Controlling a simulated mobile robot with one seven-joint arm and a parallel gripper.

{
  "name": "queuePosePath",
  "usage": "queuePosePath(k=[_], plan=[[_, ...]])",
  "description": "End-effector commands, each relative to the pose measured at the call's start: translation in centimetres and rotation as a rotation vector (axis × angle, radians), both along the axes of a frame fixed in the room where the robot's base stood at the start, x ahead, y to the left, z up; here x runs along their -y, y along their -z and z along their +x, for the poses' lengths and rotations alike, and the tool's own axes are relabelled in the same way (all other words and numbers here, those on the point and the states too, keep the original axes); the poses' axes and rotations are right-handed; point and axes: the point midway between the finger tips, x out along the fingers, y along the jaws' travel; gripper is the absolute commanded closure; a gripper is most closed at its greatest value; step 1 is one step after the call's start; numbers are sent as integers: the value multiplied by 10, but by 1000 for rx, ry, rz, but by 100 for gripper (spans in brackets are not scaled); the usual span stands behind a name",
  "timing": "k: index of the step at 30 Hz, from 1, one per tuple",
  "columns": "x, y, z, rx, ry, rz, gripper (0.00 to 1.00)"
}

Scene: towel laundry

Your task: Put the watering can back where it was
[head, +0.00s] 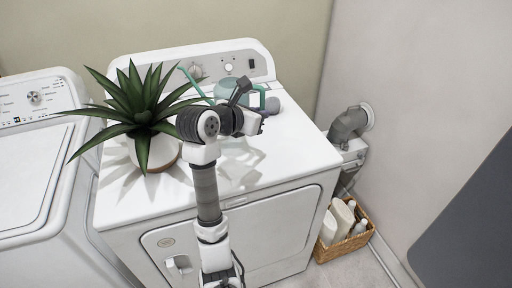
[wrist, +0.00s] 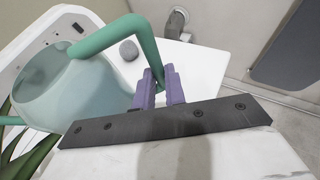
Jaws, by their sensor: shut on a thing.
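The watering can is a translucent teal can with a green spout and handle, behind my arm on top of the dryer in the head view (head: 230,88). In the wrist view its body (wrist: 75,88) fills the left side. My gripper (wrist: 160,84) has its purple fingers closed on the lower end of the green handle (wrist: 122,33). In the head view my wrist hides part of the can and the fingertips. I cannot tell whether the can's base touches the dryer top.
A spiky plant in a white pot (head: 160,152) stands on the dryer (head: 290,165), left of my arm. A grey rounded object (head: 273,105) lies right of the can. A washer (head: 35,165) is at left. A wicker basket with bottles (head: 345,232) is on the floor at right.

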Motion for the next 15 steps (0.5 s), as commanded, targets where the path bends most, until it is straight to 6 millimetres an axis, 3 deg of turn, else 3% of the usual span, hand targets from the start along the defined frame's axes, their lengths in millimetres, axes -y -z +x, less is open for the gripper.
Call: queuePosePath(k=[9, 15], plan=[[0, 66, -1, -3, -1, -3, 100], [0, 87, 0, 2, 0, -1, 100]])
